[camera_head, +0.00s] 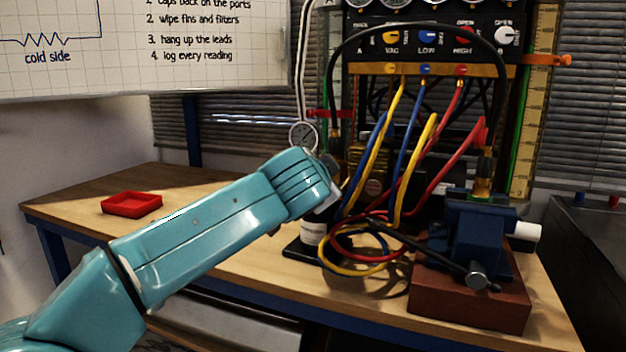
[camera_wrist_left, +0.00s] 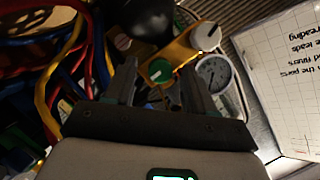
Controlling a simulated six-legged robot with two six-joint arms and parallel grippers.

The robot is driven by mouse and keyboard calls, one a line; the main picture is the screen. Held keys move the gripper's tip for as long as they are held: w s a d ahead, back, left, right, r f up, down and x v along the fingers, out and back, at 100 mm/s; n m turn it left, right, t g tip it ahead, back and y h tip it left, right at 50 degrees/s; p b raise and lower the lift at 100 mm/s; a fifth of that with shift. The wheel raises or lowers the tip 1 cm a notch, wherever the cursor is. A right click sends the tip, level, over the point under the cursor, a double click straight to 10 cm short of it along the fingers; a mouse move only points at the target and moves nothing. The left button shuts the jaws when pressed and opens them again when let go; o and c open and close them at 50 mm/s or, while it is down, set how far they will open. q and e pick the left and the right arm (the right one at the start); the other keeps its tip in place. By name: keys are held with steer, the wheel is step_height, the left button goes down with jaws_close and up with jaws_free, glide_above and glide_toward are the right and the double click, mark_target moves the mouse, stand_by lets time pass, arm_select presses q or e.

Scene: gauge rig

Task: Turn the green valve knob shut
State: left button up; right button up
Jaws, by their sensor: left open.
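The green valve knob (camera_wrist_left: 159,70) has a white mark on its face and shows in the left wrist view, on a yellow-brass block. My left gripper (camera_wrist_left: 160,88) is open, with one finger on each side of the knob's line in that view. The knob appears just beyond or between the fingertips; I cannot tell whether they touch it. In the head view my left arm reaches to the rig, and its wrist hides the knob and most of the gripper. My right gripper is not in view.
A round gauge (camera_wrist_left: 213,74) and a white knob (camera_wrist_left: 205,36) are close to the right finger. Yellow, blue and red hoses (camera_head: 405,150) hang in front of the rig. A blue vise (camera_head: 478,240) stands on the right; a red tray (camera_head: 132,203) lies on the left of the bench.

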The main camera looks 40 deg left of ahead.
arm_select(q)
steer(key=p+v, duration=0.1)
steer(key=v, duration=1.4)
steer(key=shift+s, duration=0.2)
steer(key=shift+s+d+f, duration=0.1)
steer(key=shift+d, duration=0.05)
